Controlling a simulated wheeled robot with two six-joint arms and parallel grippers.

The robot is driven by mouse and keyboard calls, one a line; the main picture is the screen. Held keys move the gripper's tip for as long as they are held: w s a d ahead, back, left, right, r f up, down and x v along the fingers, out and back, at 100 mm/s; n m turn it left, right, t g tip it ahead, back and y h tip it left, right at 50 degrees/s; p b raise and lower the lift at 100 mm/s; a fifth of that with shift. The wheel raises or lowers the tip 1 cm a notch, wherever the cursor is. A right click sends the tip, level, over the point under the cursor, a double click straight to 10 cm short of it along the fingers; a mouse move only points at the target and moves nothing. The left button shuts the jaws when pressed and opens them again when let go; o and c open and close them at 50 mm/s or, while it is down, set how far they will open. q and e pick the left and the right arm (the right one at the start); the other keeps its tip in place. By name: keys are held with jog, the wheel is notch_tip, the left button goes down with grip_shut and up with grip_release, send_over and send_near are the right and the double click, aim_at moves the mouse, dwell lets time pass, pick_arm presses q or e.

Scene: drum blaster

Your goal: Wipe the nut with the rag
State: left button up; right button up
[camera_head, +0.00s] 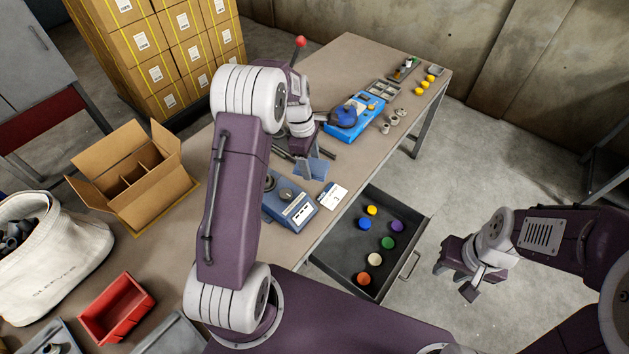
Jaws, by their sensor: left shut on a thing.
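My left gripper (306,156) is above the middle of the table, pointing down, shut on a small blue cloth, the rag (316,169). The rag hangs at the fingertips; I cannot tell whether it touches the table or anything under it. No nut can be made out for certain. Small grey metal pieces (395,118) stand right of the blue machine, too small to identify, apart from the rag. My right gripper (455,283) is open and empty over the floor, right of the drawer.
A blue machine (346,120) stands beyond my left gripper. A blue-grey box with a knob (290,208) and a white card (333,196) are nearer. The open drawer (345,258) holds several coloured caps. A cardboard box (150,205), red bin (117,310) and white sack (60,255) occupy the left.

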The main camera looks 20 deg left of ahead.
pick_arm(q)
jog(key=w+a+f+n, duration=0.3)
jog(key=a+n, duration=0.3)
jog(key=a, duration=0.4)
jog(key=s+a+f+b, duration=0.1)
jog(key=a+f, duration=0.1)
jog(key=f, duration=0.1)
jog(key=s+a+f+n+b, duration=0.1)
jog(key=a+f+b, duration=0.1)
jog(key=a+f, duration=0.1)
jog(key=s+a+f+n+t+b, duration=0.1)
jog(key=s+a+f, duration=0.1)
jog(key=shift+a+f+y+b, duration=0.15)
jog(key=shift+f+y+b, duration=0.15)
jog(key=shift+f+b, duration=0.1)
jog(key=shift+w, duration=0.1)
jog(key=shift+f, duration=0.4)
jog(key=shift+r, duration=0.1)
jog(key=shift+w+d, duration=0.25)
jog(key=shift+d, duration=0.05)
jog(key=shift+w+d, duration=0.5)
